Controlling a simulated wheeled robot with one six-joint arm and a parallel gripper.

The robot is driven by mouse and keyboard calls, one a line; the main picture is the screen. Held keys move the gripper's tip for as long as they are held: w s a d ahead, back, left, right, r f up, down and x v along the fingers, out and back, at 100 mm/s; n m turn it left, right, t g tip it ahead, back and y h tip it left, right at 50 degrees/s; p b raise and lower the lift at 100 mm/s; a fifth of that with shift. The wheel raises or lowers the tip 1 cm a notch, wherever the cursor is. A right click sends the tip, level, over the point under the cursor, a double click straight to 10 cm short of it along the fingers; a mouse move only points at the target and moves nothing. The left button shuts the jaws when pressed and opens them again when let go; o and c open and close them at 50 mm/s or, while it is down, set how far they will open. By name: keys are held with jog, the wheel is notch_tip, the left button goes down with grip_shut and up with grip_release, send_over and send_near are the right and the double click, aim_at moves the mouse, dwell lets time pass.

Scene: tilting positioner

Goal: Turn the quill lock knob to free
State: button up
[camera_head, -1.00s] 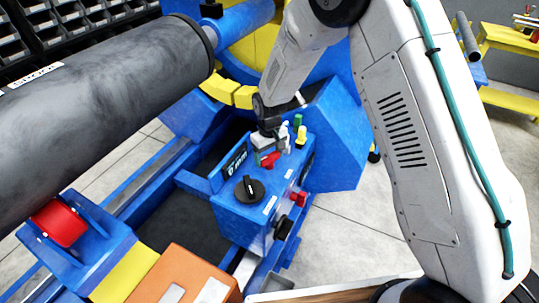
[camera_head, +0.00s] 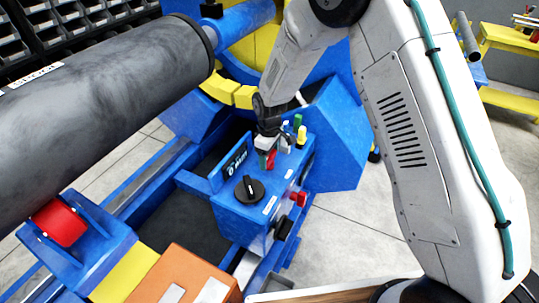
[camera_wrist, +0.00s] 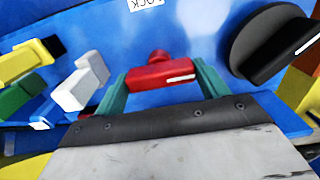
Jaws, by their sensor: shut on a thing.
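The quill lock knob is a small red bar-shaped knob (camera_head: 271,161) with a white line, on top of the blue control box (camera_head: 232,213). In the wrist view the red knob (camera_wrist: 160,74) lies crosswise, its white line toward the right end. A label reading LOCK (camera_wrist: 143,3) is on the blue face beyond it, partly cut off. My gripper (camera_wrist: 161,82) is shut on the knob, with one teal finger at each end. In the head view my gripper (camera_head: 267,150) reaches down from above and partly hides the knob.
A black dial (camera_head: 249,188) is close to the knob. White, green and yellow (camera_head: 302,135) levers stand on its other side. A red knob (camera_head: 299,198) and a black one (camera_head: 283,228) stick out of the box's side. A large grey cylinder (camera_head: 110,100) fills the upper left.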

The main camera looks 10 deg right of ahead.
jog(key=o, duration=1)
notch_tip(320, 180, up, 8)
jog(key=shift+f, duration=0.1)
jog(key=s+d+r+m, duration=0.3)
jog(key=s+d+r, duration=0.3)
jog(key=s, duration=0.6)
jog(key=s+d+r+m+t, duration=0.1)
jog(key=s+d+r+m, duration=0.3)
jog(key=s+d+r, duration=0.3)
jog(key=s+d+r+m, duration=0.4)
jog(key=s+d+r, duration=0.2)
jog(key=s+r, duration=0.7)
jog(key=shift+s+d, duration=0.2)
jog(key=shift+s, duration=2.15)
